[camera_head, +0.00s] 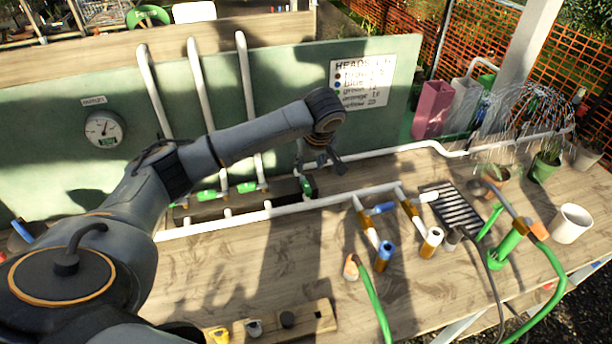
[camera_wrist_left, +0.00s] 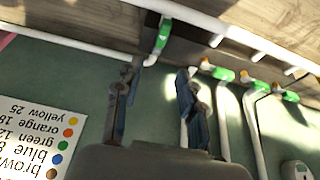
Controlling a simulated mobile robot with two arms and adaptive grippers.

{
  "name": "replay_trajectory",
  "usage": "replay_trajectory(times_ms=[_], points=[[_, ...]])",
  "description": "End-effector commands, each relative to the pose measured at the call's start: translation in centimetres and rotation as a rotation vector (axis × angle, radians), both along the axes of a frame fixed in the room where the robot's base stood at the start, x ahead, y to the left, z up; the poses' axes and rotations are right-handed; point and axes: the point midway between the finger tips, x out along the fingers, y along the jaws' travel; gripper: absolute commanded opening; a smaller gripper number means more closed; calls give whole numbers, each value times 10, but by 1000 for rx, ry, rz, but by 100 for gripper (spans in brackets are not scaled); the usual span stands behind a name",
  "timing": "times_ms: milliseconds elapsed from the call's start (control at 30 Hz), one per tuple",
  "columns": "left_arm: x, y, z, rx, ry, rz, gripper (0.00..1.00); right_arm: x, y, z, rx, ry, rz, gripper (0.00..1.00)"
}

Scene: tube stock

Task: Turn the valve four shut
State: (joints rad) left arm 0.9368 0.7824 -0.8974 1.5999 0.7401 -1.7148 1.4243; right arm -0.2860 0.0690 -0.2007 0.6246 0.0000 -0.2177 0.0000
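A row of green-handled valves sits on the pipes at the foot of the green board. The rightmost green handle (camera_head: 308,187) is the one closest to my left gripper. It also shows in the wrist view (camera_wrist_left: 162,34), turned a different way from the other handles (camera_wrist_left: 223,73). I can read no valve numbers. My left gripper (camera_head: 328,162) is just above and right of this handle. In the wrist view the fingers (camera_wrist_left: 157,80) are apart and nothing is between them. The handle is beyond the fingertips, and I see no contact. My right gripper is not in view.
A gauge (camera_head: 104,129) and a printed sign (camera_head: 362,80) are on the board. White pipe (camera_head: 290,208) runs along the bench. Hose fittings (camera_head: 385,250), a black grate (camera_head: 452,207) and a white cup (camera_head: 571,223) stand to the right.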

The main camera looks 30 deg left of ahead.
Motion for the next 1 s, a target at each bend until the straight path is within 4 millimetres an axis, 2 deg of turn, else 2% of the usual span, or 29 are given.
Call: replay_trajectory(times_ms=[100, 233, 367, 500, 667, 1000], points=[[5, 8, -21, 3, 5, 2, 40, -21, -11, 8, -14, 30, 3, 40], [12, 16, -47, 2, 5, 1, 40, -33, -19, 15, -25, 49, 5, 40], [19, 24, -72, 2, 3, 2, 40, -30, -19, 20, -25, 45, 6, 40], [25, 29, -92, 1, 2, 0, 40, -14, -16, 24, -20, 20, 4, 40], [28, 33, -104, 1, 0, -2, 40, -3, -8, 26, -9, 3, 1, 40], [29, 34, -107, 1, 0, -2, 40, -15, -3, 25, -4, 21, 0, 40]])
